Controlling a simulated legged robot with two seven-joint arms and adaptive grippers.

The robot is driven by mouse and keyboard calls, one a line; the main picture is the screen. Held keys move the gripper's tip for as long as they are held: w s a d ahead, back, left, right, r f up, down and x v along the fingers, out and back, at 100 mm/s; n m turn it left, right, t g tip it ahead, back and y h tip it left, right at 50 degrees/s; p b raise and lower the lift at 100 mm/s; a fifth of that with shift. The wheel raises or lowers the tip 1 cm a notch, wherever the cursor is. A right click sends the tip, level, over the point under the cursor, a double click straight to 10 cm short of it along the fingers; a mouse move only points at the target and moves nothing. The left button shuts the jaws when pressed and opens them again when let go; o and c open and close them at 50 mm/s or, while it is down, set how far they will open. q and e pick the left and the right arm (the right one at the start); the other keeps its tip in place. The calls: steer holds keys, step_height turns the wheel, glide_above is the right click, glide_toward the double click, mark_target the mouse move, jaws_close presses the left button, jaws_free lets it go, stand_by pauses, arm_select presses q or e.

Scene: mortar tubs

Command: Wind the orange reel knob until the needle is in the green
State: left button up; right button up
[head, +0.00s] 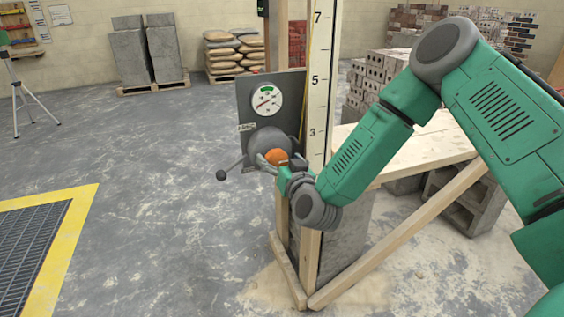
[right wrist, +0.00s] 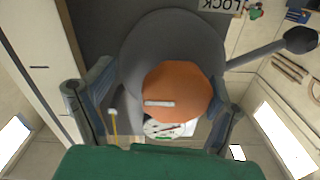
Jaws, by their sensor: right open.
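The orange reel knob (head: 277,157) sits at the centre of the grey round reel on a dark panel. In the right wrist view the knob (right wrist: 180,90) faces me with a pale bar mark on it. My right gripper (head: 270,162) is open at the knob, its fingers on either side; a gap shows at the left finger in the wrist view, and contact on the right is unclear. The round white gauge (head: 266,100) is above the reel. It has a green band at the top, and its red needle appears to lie outside it. My left gripper is out of view.
A lever with a black ball (head: 221,175) sticks out to the left of the reel. A tall measuring board (head: 320,75) stands just right of the panel, with a wooden bench top (head: 430,145) behind my arm. The floor at left is open beside a yellow-edged grate (head: 75,215).

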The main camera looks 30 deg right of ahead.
steer(key=shift+s+a+r, duration=0.1)
steer(key=shift+a+r, duration=0.05)
steer(key=shift+a, duration=0.35)
steer(key=shift+s+a+r, duration=0.1)
steer(key=shift+a+r, duration=0.05)
steer(key=shift+a, duration=0.3)
steer(key=c, duration=1.1)
steer(key=shift+a+r, duration=0.1)
steer(key=shift+a, duration=0.2)
steer(key=shift+c, duration=0.5)
steer(key=shift+d, duration=0.7)
steer(key=shift+a+m, duration=0.35)
steer(key=shift+m, duration=0.45)
steer(key=m, duration=0.3)
steer(key=shift+d, duration=0.2)
steer(key=m, duration=0.4)
steer(key=m+b, duration=0.1)
steer(key=m, duration=0.1)
steer(key=shift+f, duration=0.25)
steer(key=m+b, duration=0.2)
steer(key=m, duration=0.3)
arm_select(q)
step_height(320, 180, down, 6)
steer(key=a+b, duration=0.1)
steer(key=b, duration=0.2)
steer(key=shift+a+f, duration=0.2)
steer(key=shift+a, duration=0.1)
arm_select(e)
steer(key=m, duration=0.6)
steer(key=shift+f, duration=0.15)
